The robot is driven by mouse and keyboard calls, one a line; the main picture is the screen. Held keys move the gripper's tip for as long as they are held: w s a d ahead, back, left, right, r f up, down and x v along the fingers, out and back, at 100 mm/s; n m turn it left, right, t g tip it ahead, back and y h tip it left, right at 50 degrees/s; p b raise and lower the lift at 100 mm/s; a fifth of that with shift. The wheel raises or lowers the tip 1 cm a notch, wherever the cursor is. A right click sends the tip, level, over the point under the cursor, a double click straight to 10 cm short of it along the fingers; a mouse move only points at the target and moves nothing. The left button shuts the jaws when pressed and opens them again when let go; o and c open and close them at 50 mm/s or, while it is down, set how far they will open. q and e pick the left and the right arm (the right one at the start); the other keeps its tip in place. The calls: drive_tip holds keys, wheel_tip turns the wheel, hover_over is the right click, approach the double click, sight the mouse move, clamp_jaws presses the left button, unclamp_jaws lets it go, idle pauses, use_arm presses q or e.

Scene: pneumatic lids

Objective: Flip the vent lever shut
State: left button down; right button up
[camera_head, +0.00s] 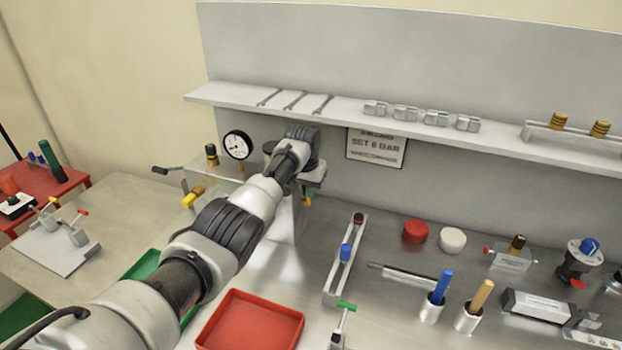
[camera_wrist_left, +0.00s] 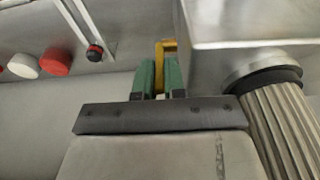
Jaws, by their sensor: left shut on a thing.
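My left arm reaches across the bench to the gauge assembly at the back wall. A small yellow lever (camera_head: 308,200) shows just below my left gripper (camera_head: 304,188) in the head view; it looks like the vent lever. In the left wrist view the green finger pads of my left gripper (camera_wrist_left: 160,80) are closed around the yellow lever (camera_wrist_left: 165,47), whose bent top shows between and above the pads. The lever's root and the exact angle of its throw are hidden. My right gripper is not in view.
A grey metal block (camera_wrist_left: 250,22) and a ribbed cylinder (camera_wrist_left: 282,125) are close to the right of my left gripper. A pressure gauge (camera_head: 238,145) and another yellow handle (camera_head: 193,196) are left of it. A shelf (camera_head: 400,118) runs above; a red tray (camera_head: 250,322) lies in front.

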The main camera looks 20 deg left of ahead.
use_arm(q)
drive_tip(key=shift+w, duration=0.1)
idle(0.4)
drive_tip(key=c, duration=1.5)
unclamp_jaws()
drive_tip(key=r, duration=0.3)
drive_tip(key=s+r+b, duration=0.1)
drive_tip(key=r, duration=0.3)
drive_tip(key=r+b, duration=0.1)
drive_tip(key=r, duration=0.2)
drive_tip(key=shift+s+d+r, duration=0.1)
drive_tip(key=shift+s+r, duration=0.2)
